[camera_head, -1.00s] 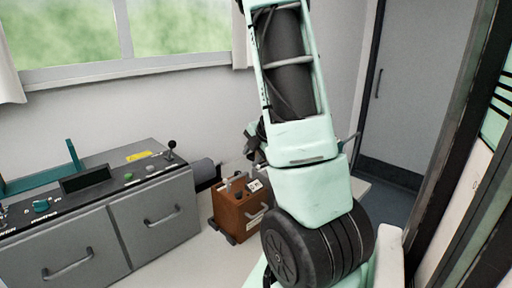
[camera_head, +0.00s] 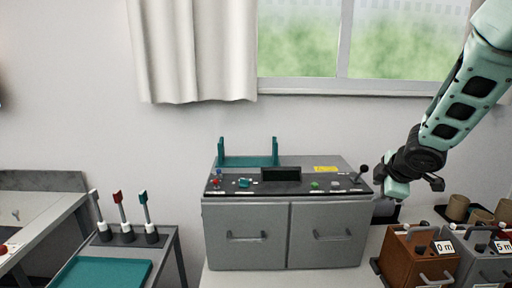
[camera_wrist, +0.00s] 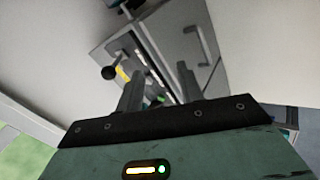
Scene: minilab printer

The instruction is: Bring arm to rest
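My arm (camera_head: 465,100) reaches in from the upper right of the head view and bends at a dark joint. My gripper hangs at its end, right of the grey machine's joystick; its fingers are too small to tell apart there. In the wrist view my gripper (camera_wrist: 159,82) has two grey fingers standing apart with nothing between them. The grey machine (camera_head: 248,238), with a black control panel and two handled doors, stands beyond the fingers and also shows in the wrist view (camera_wrist: 192,45).
A brown box (camera_head: 405,262) and a grey box (camera_head: 480,262) stand below the arm, with brown rolls (camera_head: 458,207) behind. A small grey table with a teal tray (camera_head: 100,272) and several upright handled tools is at left. The wall and window (camera_head: 300,45) are behind.

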